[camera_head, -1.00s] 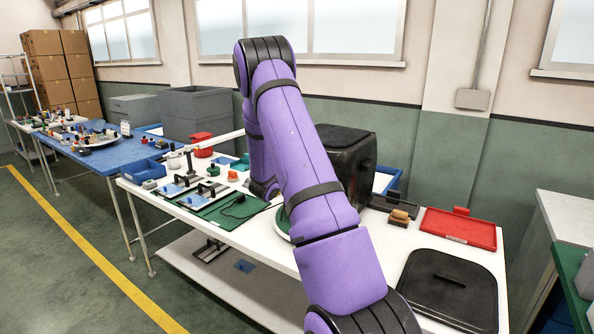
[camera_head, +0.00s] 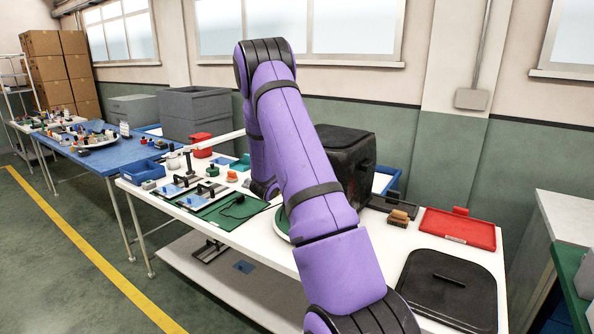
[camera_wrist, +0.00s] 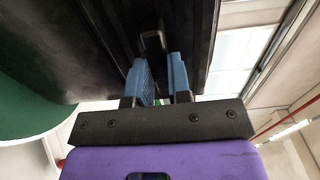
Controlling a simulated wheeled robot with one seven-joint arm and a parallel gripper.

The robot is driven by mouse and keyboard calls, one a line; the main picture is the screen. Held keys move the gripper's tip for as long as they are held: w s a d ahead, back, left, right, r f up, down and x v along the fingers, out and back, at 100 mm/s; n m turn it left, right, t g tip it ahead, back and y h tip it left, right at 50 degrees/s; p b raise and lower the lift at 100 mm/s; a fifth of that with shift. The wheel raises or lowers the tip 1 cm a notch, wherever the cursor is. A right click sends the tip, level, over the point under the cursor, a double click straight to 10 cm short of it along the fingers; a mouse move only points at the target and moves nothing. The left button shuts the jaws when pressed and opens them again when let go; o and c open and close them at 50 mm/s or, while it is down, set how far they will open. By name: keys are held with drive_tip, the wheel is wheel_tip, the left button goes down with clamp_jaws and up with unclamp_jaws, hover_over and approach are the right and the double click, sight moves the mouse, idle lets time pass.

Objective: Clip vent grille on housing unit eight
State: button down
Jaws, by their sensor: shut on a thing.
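The black box-shaped housing (camera_head: 352,160) stands on the white table, partly hidden behind my arm. In the wrist view, my gripper (camera_wrist: 157,62) has its blue fingers close together at a small dark loop-like handle (camera_wrist: 152,40). The fingers are shut on this handle. A large dark surface (camera_wrist: 75,45) fills the view behind it; I cannot tell whether the handle belongs to a separate grille touching the housing. The gripper is hidden by my arm in the head view. No unit number is readable.
A black panel with a bar handle (camera_head: 447,288) lies at the table's front right. A red tray (camera_head: 459,228) and a brush-like brown block (camera_head: 399,216) are near it. A round green surface (camera_wrist: 28,112) lies beside the dark surface.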

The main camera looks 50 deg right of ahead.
drive_tip(key=shift+d, duration=0.5)
idle(0.3)
drive_tip(key=c, duration=1)
unclamp_jaws()
drive_tip(key=shift+a, duration=0.15)
drive_tip(key=shift+s+a, duration=0.15)
drive_tip(key=shift+a, duration=3.25)
drive_tip(key=a, duration=1)
drive_tip(key=shift+s+a, duration=0.25)
drive_tip(key=shift+a, duration=0.15)
